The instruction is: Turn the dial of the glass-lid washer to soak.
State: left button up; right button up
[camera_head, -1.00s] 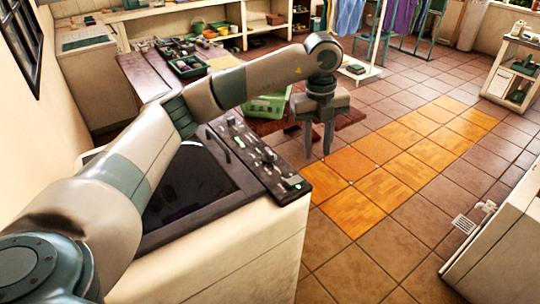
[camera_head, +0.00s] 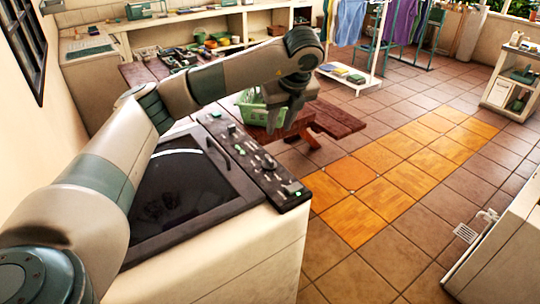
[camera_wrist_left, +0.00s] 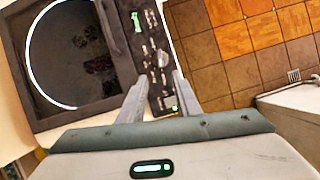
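The glass-lid washer (camera_head: 262,237) stands below my left arm, its dark lid (camera_head: 185,187) closed. Its black control panel (camera_head: 224,147) runs along the right side of the lid, with several knobs, switches and green lights. A larger pale knob (camera_head: 268,163) stands on the panel; I cannot tell its setting or read the labels. The wrist view also shows the panel (camera_wrist_left: 150,22) and a pale knob (camera_wrist_left: 162,60) beyond my fingers. My left gripper (camera_head: 281,127) is open and empty, above and beyond the panel, touching nothing. My right gripper is out of view.
A green crate (camera_head: 250,110) sits on a low wooden bench (camera_head: 338,120) behind my left gripper. A cluttered table and shelves stand farther back. A white appliance (camera_head: 505,255) is at the right edge.

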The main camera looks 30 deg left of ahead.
aim_at(269, 158)
pick_arm(q)
jog(key=p+x, duration=0.5)
jog(key=x, duration=1)
jog(key=shift+f+p, duration=0.15)
jog(key=shift+p, duration=0.25)
jog(key=shift+w+a+f, duration=0.15)
jog(key=shift+f, duration=0.45)
jog(key=shift+c, duration=0.2)
grip_shut()
